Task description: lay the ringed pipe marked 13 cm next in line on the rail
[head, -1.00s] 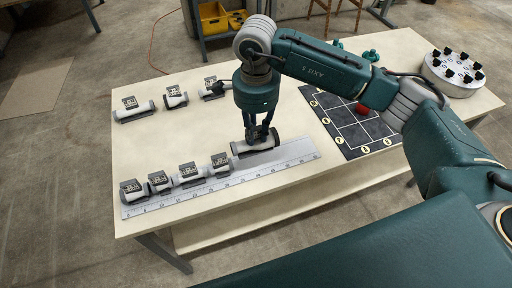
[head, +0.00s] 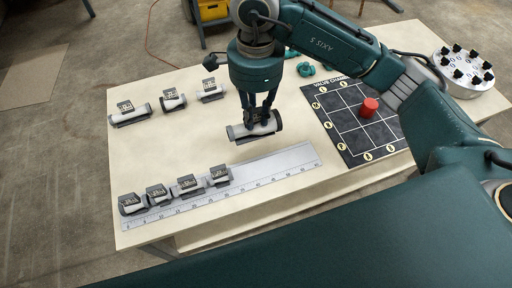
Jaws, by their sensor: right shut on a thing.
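My right gripper (head: 259,118) points down and is shut on a grey ringed pipe (head: 265,128) with dark end rings. The pipe is held level, lying left to right; its marking cannot be read, as the fingers partly cover it. It appears above the table, behind the right half of the rail (head: 285,165) in the picture. The rail is a pale ruled strip with numbers along its front edge. Several pipes with dark labelled blocks, such as the rightmost one (head: 218,177), lie in a row on its left part. My left gripper is not in view.
Three more labelled pipes lie at the back left of the table (head: 150,155), one of them here (head: 173,100). A round grey stand (head: 463,75) with black knobs is beyond. The rail's right part is bare.

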